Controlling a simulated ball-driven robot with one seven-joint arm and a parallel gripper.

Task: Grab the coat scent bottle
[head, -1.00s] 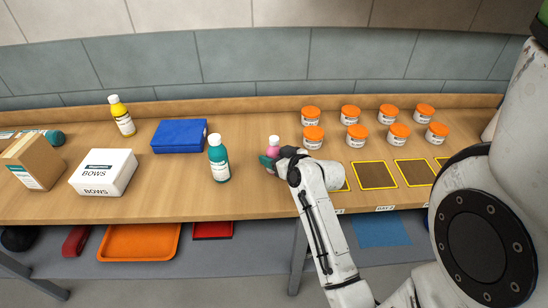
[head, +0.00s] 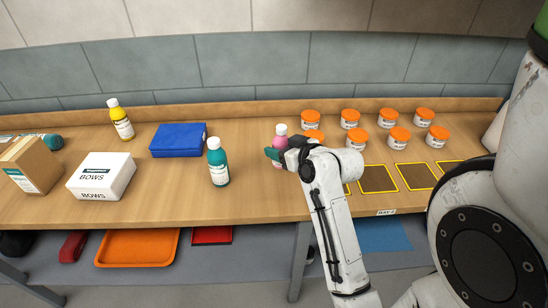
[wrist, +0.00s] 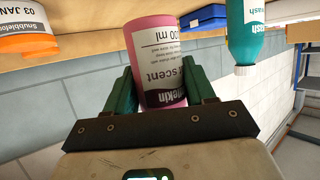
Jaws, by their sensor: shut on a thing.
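The coat scent bottle is pink with a white cap and stands out in the head view (head: 281,132). In the wrist view its label (wrist: 162,65) shows the word "scent", and the picture has it upside down. My gripper (head: 280,154) is shut on the bottle's body, with one teal finger on each side in the wrist view (wrist: 160,92). The bottle's lower part is mostly hidden by my gripper in the head view. The bottle looks raised a little above the wooden counter (head: 255,190).
A teal bottle (head: 218,165) stands left of my gripper, with a blue case (head: 178,139) behind it. Several orange-lidded tubs (head: 388,117) stand close on the right, near yellow-edged squares (head: 377,179). A white BOWS box (head: 100,177) and a yellow bottle (head: 121,122) are farther left.

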